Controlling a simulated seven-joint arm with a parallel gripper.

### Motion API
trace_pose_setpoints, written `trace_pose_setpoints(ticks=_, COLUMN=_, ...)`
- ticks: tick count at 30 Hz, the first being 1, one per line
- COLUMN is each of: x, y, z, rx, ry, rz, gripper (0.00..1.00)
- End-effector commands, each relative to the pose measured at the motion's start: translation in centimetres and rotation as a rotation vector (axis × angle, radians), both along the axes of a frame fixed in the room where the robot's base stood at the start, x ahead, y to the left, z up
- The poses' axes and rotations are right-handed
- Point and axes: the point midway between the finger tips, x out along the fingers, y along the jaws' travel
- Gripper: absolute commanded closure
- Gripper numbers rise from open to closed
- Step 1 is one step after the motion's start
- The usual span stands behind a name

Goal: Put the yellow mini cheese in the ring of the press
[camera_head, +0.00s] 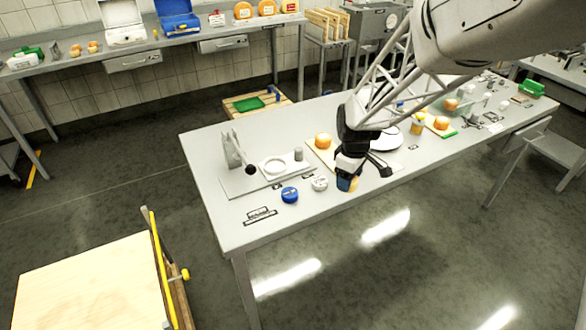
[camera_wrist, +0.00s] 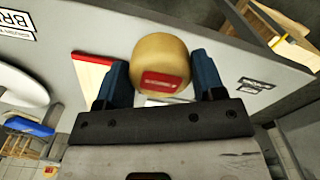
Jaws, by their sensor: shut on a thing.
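My gripper (camera_wrist: 161,76) is shut on the yellow mini cheese (camera_wrist: 158,52), a rounded yellow-tan piece with a red label, between its two blue fingers. In the head view my gripper (camera_head: 347,183) holds the cheese at the front edge of the table, to the right of the press and apart from it. The press (camera_head: 234,184) stands on the left part of the table, with a flat base plate and an upright lever with a dark knob. Its pale ring (camera_head: 273,166) lies on the plate and looks empty.
A blue round piece (camera_head: 290,194) and a white round piece (camera_head: 320,183) lie between the press and my gripper. An orange cheese (camera_head: 323,141) sits on a board behind my gripper.

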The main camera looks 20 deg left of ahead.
Motion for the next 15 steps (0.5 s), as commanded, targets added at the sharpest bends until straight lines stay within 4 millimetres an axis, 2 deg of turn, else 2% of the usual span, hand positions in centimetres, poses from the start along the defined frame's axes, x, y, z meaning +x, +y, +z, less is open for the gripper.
trace_pose_setpoints(ticks=8, x=-1.6, y=4.6, z=0.2, rx=0.000, ry=0.001, rz=0.004, gripper=0.63)
trace_pose_setpoints(ticks=15, x=-3.7, y=9.6, z=0.7, rx=0.001, ry=-0.001, rz=0.004, gripper=0.63)
